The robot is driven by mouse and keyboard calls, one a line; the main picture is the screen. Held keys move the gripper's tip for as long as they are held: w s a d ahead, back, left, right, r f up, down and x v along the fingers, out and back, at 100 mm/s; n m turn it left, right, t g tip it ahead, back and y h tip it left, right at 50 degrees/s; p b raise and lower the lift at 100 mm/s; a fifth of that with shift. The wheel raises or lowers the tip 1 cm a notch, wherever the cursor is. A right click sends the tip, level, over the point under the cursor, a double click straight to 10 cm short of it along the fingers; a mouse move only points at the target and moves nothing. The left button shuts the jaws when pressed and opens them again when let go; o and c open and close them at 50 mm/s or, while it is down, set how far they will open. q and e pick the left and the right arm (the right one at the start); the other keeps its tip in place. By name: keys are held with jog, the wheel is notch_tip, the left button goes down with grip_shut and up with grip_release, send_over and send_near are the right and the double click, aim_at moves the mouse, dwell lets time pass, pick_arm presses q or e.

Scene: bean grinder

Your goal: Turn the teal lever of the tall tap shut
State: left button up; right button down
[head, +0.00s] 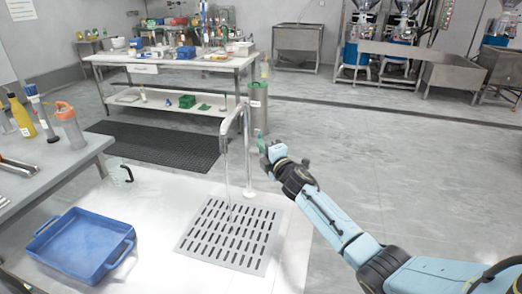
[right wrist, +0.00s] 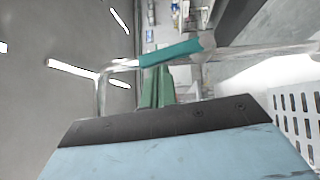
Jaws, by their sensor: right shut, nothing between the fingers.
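The tall tap (head: 246,125) is a pale metal pipe that rises at the back edge of the white counter and bends over at the top. A thin clear stream of water (head: 228,185) appears to fall from its spout to the drain. The teal lever (right wrist: 171,52) lies crosswise just beyond my fingertips in the right wrist view, joined to a metal hub (right wrist: 206,42). My right gripper (head: 267,150) is beside the tap on its right. Its green fingers (right wrist: 157,85) are shut and empty, close to the lever; I cannot tell whether they touch. My left gripper is out of view.
A slotted drain plate (head: 232,234) lies below the spout. A blue tray (head: 82,242) sits on the counter's left. A grey side table (head: 60,155) with bottles stands at left. A cylinder (head: 258,108) stands behind the tap. Floor to the right is clear.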

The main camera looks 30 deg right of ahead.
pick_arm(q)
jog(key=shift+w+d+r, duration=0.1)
pick_arm(e)
jog(key=shift+w+d+r, duration=0.2)
jog(key=shift+d+r, duration=0.05)
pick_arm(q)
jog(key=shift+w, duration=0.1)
pick_arm(e)
jog(key=shift+w+d+r, duration=0.15)
jog(key=shift+w, duration=0.05)
dwell(0.4)
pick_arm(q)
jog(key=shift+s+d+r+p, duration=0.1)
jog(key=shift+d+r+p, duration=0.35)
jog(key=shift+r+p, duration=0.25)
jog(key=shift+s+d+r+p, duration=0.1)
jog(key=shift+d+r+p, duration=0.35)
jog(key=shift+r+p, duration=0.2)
pick_arm(e)
jog(key=s+a, duration=0.2)
jog(key=s, duration=1)
jog(key=shift+s+a, duration=0.35)
jog(key=shift+s, duration=0.05)
